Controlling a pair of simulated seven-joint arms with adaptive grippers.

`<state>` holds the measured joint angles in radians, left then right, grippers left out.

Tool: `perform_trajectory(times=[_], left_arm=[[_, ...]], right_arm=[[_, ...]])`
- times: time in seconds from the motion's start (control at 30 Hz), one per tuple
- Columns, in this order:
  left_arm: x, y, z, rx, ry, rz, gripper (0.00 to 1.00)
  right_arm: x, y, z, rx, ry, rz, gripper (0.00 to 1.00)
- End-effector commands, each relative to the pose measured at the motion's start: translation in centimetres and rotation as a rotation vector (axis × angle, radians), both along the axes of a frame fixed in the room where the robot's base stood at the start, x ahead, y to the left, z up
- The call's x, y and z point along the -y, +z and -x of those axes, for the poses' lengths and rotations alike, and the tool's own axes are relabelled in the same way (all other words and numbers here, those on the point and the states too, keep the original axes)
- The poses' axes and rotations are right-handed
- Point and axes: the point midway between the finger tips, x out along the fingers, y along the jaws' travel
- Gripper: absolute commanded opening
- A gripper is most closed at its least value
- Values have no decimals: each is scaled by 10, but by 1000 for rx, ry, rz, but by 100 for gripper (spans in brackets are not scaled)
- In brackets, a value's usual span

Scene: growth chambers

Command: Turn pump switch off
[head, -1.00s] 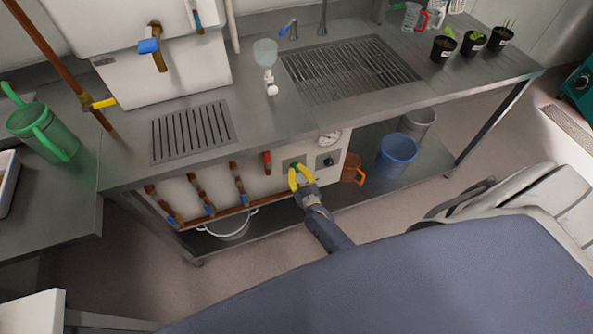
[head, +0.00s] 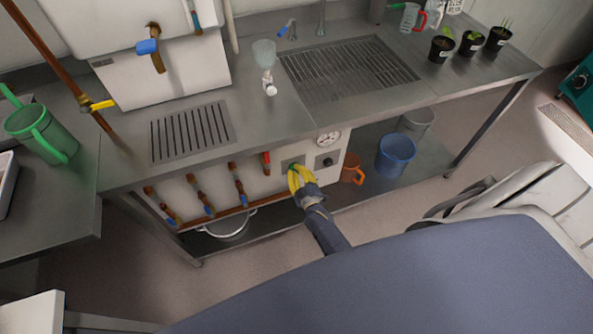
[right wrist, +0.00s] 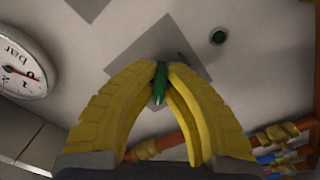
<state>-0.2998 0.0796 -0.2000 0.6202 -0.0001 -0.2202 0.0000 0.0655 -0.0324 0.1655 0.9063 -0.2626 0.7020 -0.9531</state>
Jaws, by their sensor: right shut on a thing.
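The pump switch is a small green lever (right wrist: 159,84) on a grey square plate (right wrist: 187,62), seen in the right wrist view. In the head view the plate (head: 291,162) sits on the white front panel under the bench. My right gripper (head: 296,172) reaches this panel. In the right wrist view its yellow fingertips (right wrist: 162,70) are closed on the green lever, one on each side. The tips hide part of the lever, and I cannot tell its exact setting. My left gripper is not in view.
A round gauge (head: 329,137) and a second plate with a dark knob (head: 327,161) are right of the switch. Several pipes with valves (head: 240,183) are to its left. An orange jug (head: 352,170) and blue bucket (head: 397,154) stand on the lower shelf.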

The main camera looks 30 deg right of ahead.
Motion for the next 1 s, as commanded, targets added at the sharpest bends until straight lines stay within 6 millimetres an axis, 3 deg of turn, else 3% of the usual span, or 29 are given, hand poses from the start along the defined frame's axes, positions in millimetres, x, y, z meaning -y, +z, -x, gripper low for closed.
perform_trajectory(times=[0.4,0.43,0.6,1.0], left_arm=[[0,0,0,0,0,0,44],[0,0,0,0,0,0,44],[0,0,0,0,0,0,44],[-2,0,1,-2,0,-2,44]], right_arm=[[0,1,-1,1,0,5,0],[0,1,-1,1,0,5,13],[0,0,0,1,0,5,33],[-1,-1,9,-2,0,4,33]])
